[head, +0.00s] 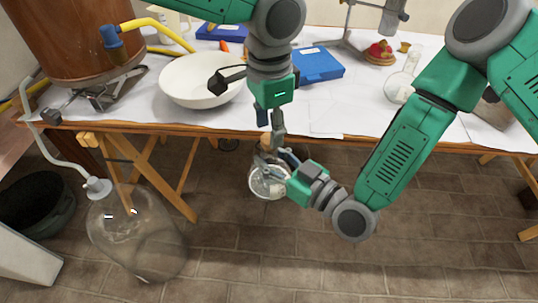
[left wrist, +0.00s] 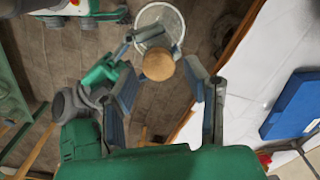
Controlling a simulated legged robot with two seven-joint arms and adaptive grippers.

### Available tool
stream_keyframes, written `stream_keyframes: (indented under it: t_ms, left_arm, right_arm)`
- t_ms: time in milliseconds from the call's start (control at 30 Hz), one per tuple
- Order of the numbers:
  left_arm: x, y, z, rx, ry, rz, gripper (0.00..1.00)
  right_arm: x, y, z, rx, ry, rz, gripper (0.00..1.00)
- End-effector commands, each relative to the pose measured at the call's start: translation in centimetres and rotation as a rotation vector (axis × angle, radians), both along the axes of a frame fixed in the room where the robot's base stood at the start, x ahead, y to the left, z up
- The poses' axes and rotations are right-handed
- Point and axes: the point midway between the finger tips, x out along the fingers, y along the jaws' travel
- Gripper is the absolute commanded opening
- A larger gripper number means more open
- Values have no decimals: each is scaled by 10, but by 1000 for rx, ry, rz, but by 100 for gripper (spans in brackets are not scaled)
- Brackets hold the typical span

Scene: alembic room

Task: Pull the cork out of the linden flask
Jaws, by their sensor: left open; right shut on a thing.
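A round clear glass flask (head: 269,181) with a brown cork (head: 266,142) is held in the air in front of the table edge. I see no readable label on it. My right gripper (head: 277,161) is shut on the flask near its neck. My left gripper (head: 270,128) is open and points down at the cork from above. In the left wrist view the cork (left wrist: 158,65) shows between the fingertips, with gaps at the sides and no clear contact. The round glass body (left wrist: 160,20) lies beyond it. The flask's neck is mostly hidden.
The white-topped table (head: 325,122) holds a white bowl (head: 190,84), a blue box (head: 316,66) and another glass flask (head: 400,85). A large glass carboy (head: 135,235) stands on the floor at lower left. A copper vessel (head: 75,35) is at upper left. The floor below the flask is clear.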

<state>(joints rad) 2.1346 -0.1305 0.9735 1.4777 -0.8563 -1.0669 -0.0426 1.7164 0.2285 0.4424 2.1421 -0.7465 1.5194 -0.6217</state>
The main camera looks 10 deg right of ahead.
Motion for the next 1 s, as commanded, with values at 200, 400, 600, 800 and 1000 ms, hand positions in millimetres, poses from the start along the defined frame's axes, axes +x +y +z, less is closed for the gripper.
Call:
stream_keyframes:
  t_ms: [200,400,600,800,1000]
  left_arm:
    - [0,0,-19,0,0,-1,41]
    - [0,0,-24,1,0,0,41]
    - [0,0,-24,0,0,-1,38]
    - [0,0,-24,0,0,0,4]
    - [0,0,-24,0,-1,0,0]
  right_arm:
    - [0,0,1,1,-2,0,0]
    - [0,0,1,1,-2,0,0]
    - [0,0,1,1,-2,0,0]
    - [0,0,1,1,-2,0,0]
    - [0,0,1,1,-2,1,0]
